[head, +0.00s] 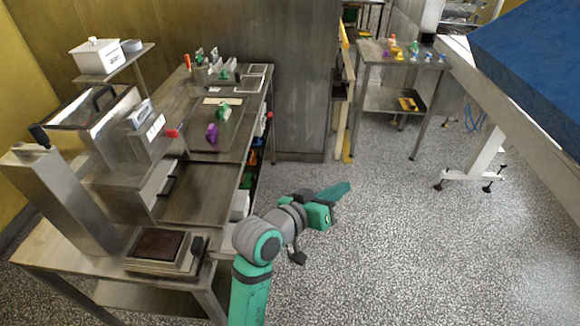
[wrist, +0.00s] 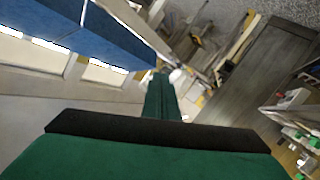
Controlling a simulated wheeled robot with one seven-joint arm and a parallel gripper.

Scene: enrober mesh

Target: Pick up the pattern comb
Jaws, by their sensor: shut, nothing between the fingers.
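My gripper (head: 340,190) is shut and empty, held over open floor to the right of the long steel bench (head: 190,203). In the wrist view its green fingers (wrist: 160,98) lie together and point away. I cannot make out the pattern comb for certain. A purple piece (head: 211,133) and a green-and-white piece (head: 222,113) lie on the bench's tray area, and either is too small to identify. Several small yellow, purple and blue pieces (head: 414,49) stand on the far side table (head: 372,48). My gripper is well apart from all of these.
A steel machine (head: 95,120) and a scale (head: 160,250) stand on the bench at left. A blue-topped conveyor (head: 530,60) on white legs stands at right. A grey cabinet panel (head: 300,90) is behind. The speckled floor between is clear.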

